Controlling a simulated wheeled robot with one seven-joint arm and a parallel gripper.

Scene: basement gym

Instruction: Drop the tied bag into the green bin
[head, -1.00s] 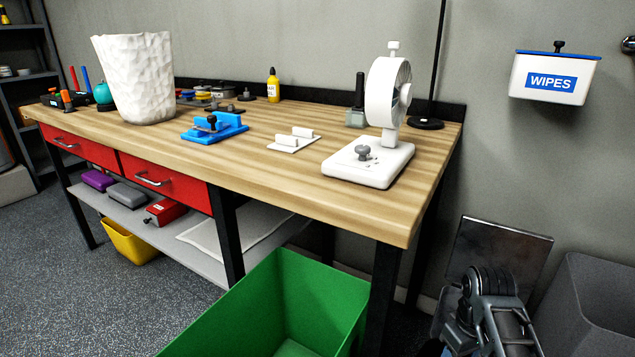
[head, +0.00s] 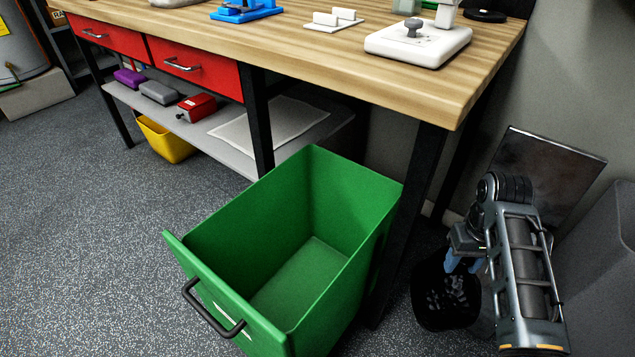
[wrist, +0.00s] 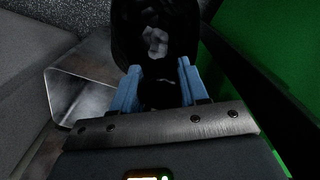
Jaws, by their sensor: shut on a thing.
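The green bin (head: 345,215) stands open on the floor in front of the workbench. Its inside looks empty, and a black handle is on its near side. A black bag (head: 445,296) hangs low at my gripper (head: 466,258), right of the bin and apart from it. In the wrist view the dark bag (wrist: 155,25), with pale patches, sits at the blue fingertips of my gripper (wrist: 157,82). The gripper is shut on the bag. The bag's knot is too dark to make out. Part of the green bin (wrist: 285,45) shows at the right of the wrist view.
The workbench (head: 440,95) has a black leg (head: 410,220) between the bin and my gripper. A metal panel (head: 545,180) leans by the wall, with a grey container (head: 605,265) at the far right. A yellow bin (head: 165,140) is under the bench. Floor at left is clear.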

